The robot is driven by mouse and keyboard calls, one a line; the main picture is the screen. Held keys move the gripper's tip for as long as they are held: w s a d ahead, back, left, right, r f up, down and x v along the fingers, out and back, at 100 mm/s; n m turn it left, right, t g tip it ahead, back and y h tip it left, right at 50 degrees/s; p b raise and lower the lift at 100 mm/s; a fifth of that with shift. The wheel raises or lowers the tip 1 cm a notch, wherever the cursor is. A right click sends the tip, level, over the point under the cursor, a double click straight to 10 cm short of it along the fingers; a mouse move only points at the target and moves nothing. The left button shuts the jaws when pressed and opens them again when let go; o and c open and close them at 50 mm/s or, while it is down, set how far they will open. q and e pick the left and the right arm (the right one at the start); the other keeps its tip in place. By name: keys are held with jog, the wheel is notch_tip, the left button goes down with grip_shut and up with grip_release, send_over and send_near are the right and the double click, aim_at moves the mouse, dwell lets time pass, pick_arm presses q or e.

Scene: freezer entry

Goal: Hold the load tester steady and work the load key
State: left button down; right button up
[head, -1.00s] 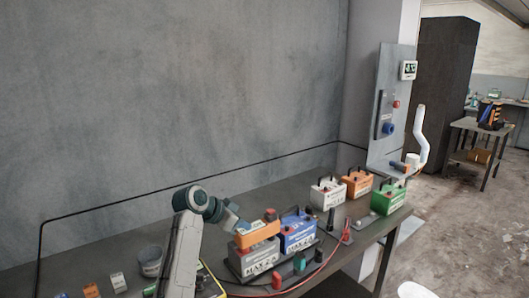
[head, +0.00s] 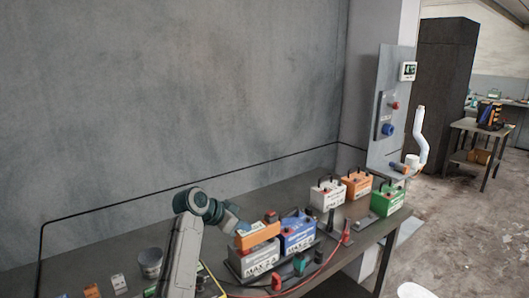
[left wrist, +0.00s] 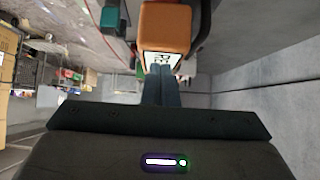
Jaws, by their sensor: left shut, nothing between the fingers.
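The orange load tester (head: 258,237) sits on top of a grey battery (head: 256,261) in the head view. In the left wrist view the orange tester (left wrist: 165,28) is straight ahead, with a small lit-looking white panel on its near face. My left gripper (head: 240,227) is at the tester's left end; its fingers (left wrist: 162,85) are shut together with nothing between them and point at that panel. Whether the fingertips touch the tester I cannot tell. I cannot make out the load key for certain.
A blue battery (head: 298,232) stands close right of the tester. White (head: 327,196), orange (head: 356,184) and green (head: 387,199) batteries stand further along the bench. A red cable (head: 318,270) runs along the front edge. A grey cup (head: 150,263) is left of my arm.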

grip_shut()
jog(key=shift+f, duration=0.1)
dwell(1.7)
